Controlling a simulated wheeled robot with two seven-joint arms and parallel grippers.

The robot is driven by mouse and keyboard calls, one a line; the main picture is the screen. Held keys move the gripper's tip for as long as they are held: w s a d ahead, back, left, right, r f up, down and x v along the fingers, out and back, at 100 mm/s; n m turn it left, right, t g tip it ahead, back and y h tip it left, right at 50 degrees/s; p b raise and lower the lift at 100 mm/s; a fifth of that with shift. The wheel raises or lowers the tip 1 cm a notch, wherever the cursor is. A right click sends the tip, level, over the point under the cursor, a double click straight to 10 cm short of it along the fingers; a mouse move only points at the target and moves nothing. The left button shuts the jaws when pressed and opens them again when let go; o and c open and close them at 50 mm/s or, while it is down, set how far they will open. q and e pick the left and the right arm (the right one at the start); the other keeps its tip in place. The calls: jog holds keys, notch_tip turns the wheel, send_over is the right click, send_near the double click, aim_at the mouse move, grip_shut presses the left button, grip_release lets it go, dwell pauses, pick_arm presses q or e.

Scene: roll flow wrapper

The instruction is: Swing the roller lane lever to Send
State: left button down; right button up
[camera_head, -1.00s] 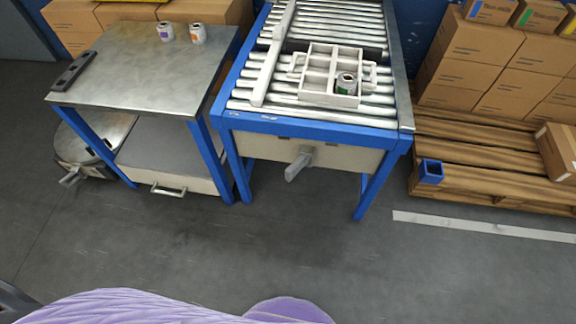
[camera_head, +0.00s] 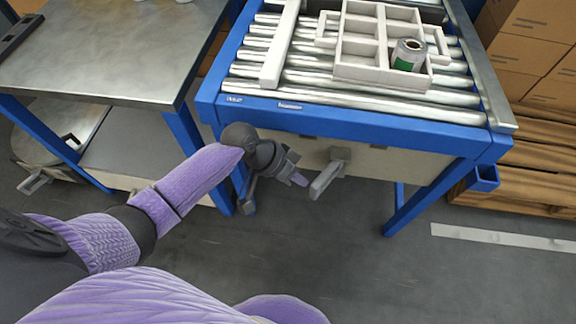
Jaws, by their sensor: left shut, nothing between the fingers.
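The grey lane lever (camera_head: 326,178) sticks out from the beige front panel under the roller lane (camera_head: 370,107). Its handle slants down to the left. My left gripper (camera_head: 303,181) is shut and empty. Its tip is just left of the lever handle, with what looks like a small gap; I cannot tell whether they touch. My right gripper is not in view. Any lettering by the lever is too small to read.
A light grey divided tray (camera_head: 347,72) with one green-labelled roll (camera_head: 408,55) sits on the rollers. A metal-topped table (camera_head: 110,50) stands to the left. A pallet (camera_head: 530,180) with cartons (camera_head: 530,45) is at the right. The floor in front is clear.

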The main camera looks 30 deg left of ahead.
pick_arm(q)
jog(key=shift+w+d+f, duration=0.15)
jog(key=shift+d+f, duration=0.15)
jog(key=shift+f, duration=0.1)
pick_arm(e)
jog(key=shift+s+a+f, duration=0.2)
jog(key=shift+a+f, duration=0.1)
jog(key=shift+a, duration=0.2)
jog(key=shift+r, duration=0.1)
